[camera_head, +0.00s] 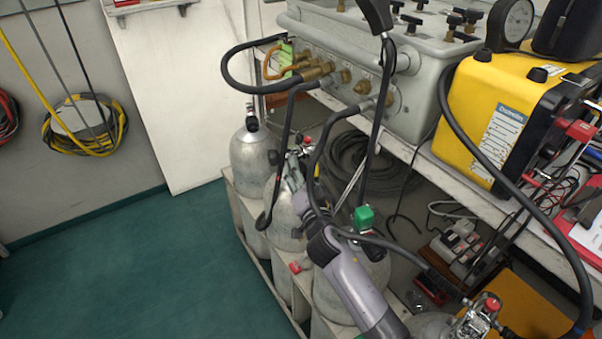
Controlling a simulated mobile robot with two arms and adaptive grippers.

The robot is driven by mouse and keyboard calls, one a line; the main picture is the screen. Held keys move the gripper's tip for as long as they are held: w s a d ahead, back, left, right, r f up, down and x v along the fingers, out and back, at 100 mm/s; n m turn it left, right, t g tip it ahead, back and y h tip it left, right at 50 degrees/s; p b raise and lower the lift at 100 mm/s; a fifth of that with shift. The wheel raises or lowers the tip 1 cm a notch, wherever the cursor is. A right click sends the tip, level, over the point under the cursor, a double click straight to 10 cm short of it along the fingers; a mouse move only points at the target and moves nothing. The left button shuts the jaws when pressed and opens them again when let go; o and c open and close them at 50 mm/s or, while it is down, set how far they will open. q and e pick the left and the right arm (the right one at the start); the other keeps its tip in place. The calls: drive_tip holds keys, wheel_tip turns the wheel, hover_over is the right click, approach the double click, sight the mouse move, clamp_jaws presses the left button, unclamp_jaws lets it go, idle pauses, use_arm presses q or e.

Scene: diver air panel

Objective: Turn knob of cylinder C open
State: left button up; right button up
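Several grey gas cylinders stand in a row under the bench; I cannot read which is cylinder C. The rearmost cylinder (249,160) has a dark valve top. The one in front of it (284,222) has a valve with a small red part (307,140). A nearer cylinder (335,300) has a green knob (364,216), and the nearest cylinder has a red knob (491,303). My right gripper (294,168) is at the second cylinder's valve, overlapping it in the picture. Its fingers are small and mixed with the valve and hoses, so contact and opening are unclear. My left gripper is out of view.
Black hoses hang from the grey air panel (345,50) around my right arm. A yellow device (490,115) stands on the bench at right. A low rack (262,268) holds the cylinders. The green floor (130,270) at left is clear.

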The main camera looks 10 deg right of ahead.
drive_tip(key=c, duration=0.9)
drive_tip(key=shift+n, duration=0.3)
drive_tip(key=shift+n+b, duration=0.4)
drive_tip(key=shift+n, duration=1.5)
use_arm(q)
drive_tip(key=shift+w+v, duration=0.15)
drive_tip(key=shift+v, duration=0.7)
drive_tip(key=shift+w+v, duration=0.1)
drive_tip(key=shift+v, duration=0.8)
use_arm(e)
drive_tip(key=shift+n, duration=1.3)
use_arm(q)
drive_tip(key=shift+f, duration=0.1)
